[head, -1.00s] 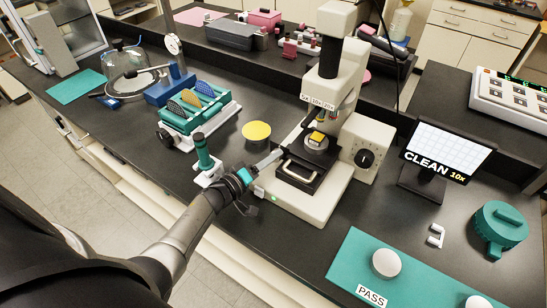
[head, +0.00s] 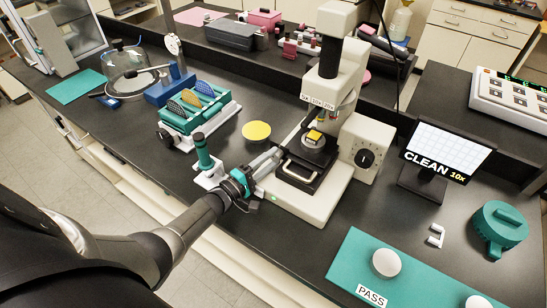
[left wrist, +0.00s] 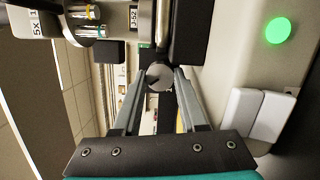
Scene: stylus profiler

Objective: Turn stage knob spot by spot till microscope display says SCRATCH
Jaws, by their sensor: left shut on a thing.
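The microscope (head: 335,75) stands on the dark bench, with a yellow-topped sample (head: 315,136) on its black stage (head: 307,180) under the objectives. The display (head: 445,150) reads CLEAN 10x. My left gripper (head: 279,152) reaches in from the left to the near left side of the stage. In the left wrist view its two grey fingers (left wrist: 158,80) are shut on a round grey stage knob (left wrist: 158,75) with a dark mark on its face. My right gripper is out of view.
A teal-handled tool (head: 205,153) stands in a white holder close beside my left wrist. A wafer rack (head: 195,112) and a yellow disc (head: 256,131) lie behind it. A teal mat (head: 345,262) marked PASS, with white buttons, lies at the front right.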

